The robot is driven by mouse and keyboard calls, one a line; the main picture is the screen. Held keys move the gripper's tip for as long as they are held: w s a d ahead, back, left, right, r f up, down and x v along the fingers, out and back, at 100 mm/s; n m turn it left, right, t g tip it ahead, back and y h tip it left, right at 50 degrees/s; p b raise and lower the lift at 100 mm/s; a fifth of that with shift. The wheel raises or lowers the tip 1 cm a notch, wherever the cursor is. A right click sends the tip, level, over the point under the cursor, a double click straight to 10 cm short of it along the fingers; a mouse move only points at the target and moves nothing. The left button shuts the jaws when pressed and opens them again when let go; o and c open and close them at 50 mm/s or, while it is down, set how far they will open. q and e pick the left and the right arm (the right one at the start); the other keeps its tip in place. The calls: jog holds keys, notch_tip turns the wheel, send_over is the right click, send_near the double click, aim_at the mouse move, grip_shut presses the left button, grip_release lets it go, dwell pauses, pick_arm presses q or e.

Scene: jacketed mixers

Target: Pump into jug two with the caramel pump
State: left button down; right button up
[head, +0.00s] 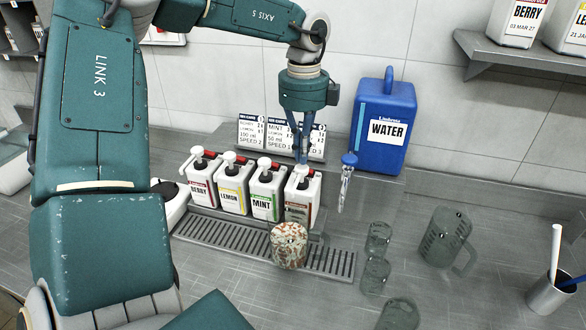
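Four pump bottles stand in a row behind the drip tray (262,247). The nearer three read BERRY, LEMON and MINT. The rightmost bottle (303,199) has a brownish label that I cannot read; by elimination it may be the caramel pump. My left gripper (303,157) points down at this bottle's white pump head, its fingers together. I cannot tell whether they touch or press it. A speckled, brown-and-cream vessel (289,246) stands on the tray in front of that bottle. No jug number is readable. My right gripper is not in view.
A blue WATER container (383,127) with a tap stands at the back right. Clear glasses (378,238) and a larger glass jug (445,237) stand right of the tray. Recipe cards (265,131) stand behind the bottles. A metal cup (549,294) holds sticks at the far right.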

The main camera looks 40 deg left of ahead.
aim_at(302, 167)
pick_arm(q)
jog(key=shift+f+b, duration=1.7)
jog(key=shift+f, duration=0.25)
jog(key=shift+r+p, duration=1.1)
jog(key=shift+r, duration=0.95)
notch_tip(302, 167, up, 6)
jog(key=p, duration=0.3)
